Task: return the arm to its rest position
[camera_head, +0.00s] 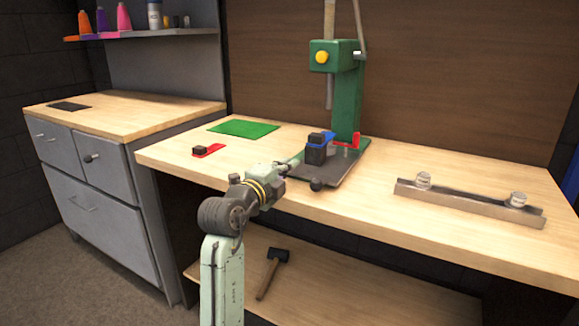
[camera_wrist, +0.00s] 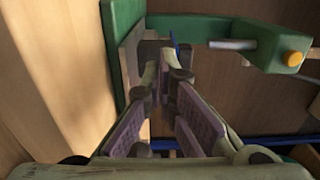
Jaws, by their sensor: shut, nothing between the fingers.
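My gripper (camera_head: 296,160) is at the front left of the green press (camera_head: 347,105), close to the dark block with a blue part (camera_head: 317,150) on the press's dark base plate (camera_head: 335,175). I cannot tell whether it touches that block. In the wrist view, my gripper's fingers (camera_wrist: 167,75) are shut with nothing between them. They point toward the press base, and the green press (camera_wrist: 120,50) fills the upper left and top. My arm reaches up from the bottom of the head view and over the table's front edge.
The wooden table (camera_head: 400,225) holds a green mat (camera_head: 243,128), a red piece with a dark block (camera_head: 208,150), and a metal rail (camera_head: 465,203) with two clear cylinders. A hammer (camera_head: 271,272) lies on the lower shelf. Grey drawers (camera_head: 105,205) stand left.

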